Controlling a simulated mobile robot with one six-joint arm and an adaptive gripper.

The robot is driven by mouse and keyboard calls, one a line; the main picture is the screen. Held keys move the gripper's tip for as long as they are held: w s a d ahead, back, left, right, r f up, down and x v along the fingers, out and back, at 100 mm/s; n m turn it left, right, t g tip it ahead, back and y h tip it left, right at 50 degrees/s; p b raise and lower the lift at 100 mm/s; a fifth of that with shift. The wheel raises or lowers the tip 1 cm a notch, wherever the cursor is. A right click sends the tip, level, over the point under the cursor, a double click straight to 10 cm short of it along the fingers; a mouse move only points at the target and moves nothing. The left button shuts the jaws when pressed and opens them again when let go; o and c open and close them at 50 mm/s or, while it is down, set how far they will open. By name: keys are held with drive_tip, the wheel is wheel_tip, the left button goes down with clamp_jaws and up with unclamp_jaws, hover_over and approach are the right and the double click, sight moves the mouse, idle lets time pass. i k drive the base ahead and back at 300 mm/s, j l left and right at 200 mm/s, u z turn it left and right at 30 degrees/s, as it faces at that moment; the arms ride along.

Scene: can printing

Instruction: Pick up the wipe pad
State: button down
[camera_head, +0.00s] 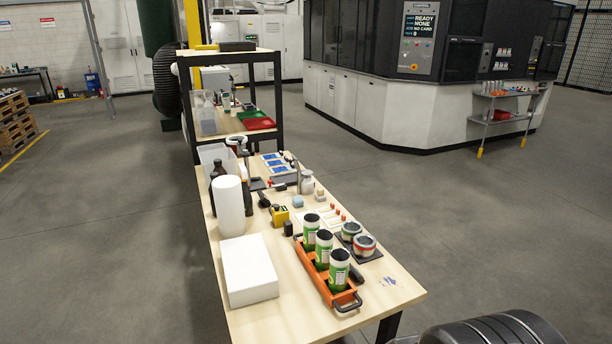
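A small pale blue block (298,202), which looks like a pad, lies on the long wooden table (285,325) near its middle. A smaller beige block (320,195) lies just to its right; I cannot tell for sure which of the two is the wipe pad. Both appear uncovered. My gripper is not in view. Only a dark rounded part, probably of my own arm, shows at the bottom right, apart from the table.
An orange carrier (313,271) with green cans (340,268) stands at the table's near right, beside two open tins (365,243). A white roll (229,206) and white box (248,268) stand at left. A grey bottle (307,184) stands behind the blocks. Floor right is clear.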

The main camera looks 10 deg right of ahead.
sight(297, 201)
drive_tip(key=j+u, duration=0.25)
drive_tip(key=i+j+u, duration=0.15)
drive_tip(key=j+u, duration=0.15)
drive_tip(key=i+j+u, duration=0.25)
drive_tip(key=i+j, duration=1.3)
drive_tip(key=i+z, duration=0.4)
drive_tip(key=i+j+z, duration=0.1)
drive_tip(key=i+z, duration=0.25)
drive_tip(key=i+j+z, duration=0.2)
drive_tip(key=i+z, duration=0.2)
drive_tip(key=i+j+z, duration=0.35)
drive_tip(key=i+z, duration=0.2)
drive_tip(key=z, duration=0.25)
drive_tip(key=i+z, duration=0.2)
drive_tip(key=z, duration=0.3)
drive_tip(key=i+j+z, duration=0.15)
drive_tip(key=z, duration=0.3)
drive_tip(key=i+j+z, duration=0.15)
drive_tip(key=z, duration=0.3)
drive_tip(key=i+j+z, duration=0.15)
drive_tip(key=z, duration=0.35)
drive_tip(key=j, duration=0.1)
